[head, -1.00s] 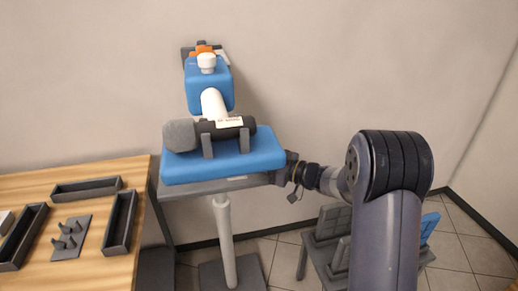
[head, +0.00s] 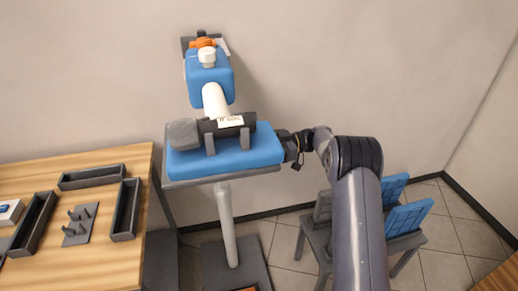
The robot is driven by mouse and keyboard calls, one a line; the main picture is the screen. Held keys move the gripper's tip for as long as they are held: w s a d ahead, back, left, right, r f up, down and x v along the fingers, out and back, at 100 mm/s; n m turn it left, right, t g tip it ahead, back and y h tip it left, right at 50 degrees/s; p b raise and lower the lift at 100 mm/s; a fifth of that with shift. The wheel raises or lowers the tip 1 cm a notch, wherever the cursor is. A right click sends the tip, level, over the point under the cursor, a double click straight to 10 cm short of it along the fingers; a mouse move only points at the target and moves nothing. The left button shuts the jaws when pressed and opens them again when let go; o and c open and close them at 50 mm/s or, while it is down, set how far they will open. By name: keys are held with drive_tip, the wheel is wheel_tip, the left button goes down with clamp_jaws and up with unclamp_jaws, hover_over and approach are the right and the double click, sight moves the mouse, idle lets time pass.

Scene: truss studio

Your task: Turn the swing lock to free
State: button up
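A truss-like fixture stands against the wall in the head view. Its blue block (head: 209,82) carries a white knob (head: 207,57) and an orange piece (head: 203,42) on top. I cannot tell which of these, if any, is the swing lock, nor its setting. A white tube (head: 215,101) runs from the block toward a blue platform (head: 262,152). A dark microphone with a grey foam head (head: 183,134) and a white label lies in two grey cradle posts on it. My gripper (head: 291,146) is at the platform's right edge; its fingers are too small and dark to read.
A wooden table (head: 105,262) at left holds dark trays (head: 126,210) and a grey peg plate (head: 80,226). A low grey stand (head: 318,240) with blue panels (head: 408,215) is at right, behind my arm. A white pole (head: 227,225) supports the platform.

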drive_tip(key=shift+n+g, duration=0.3)
drive_tip(key=shift+g, duration=0.1)
drive_tip(key=o, duration=1)
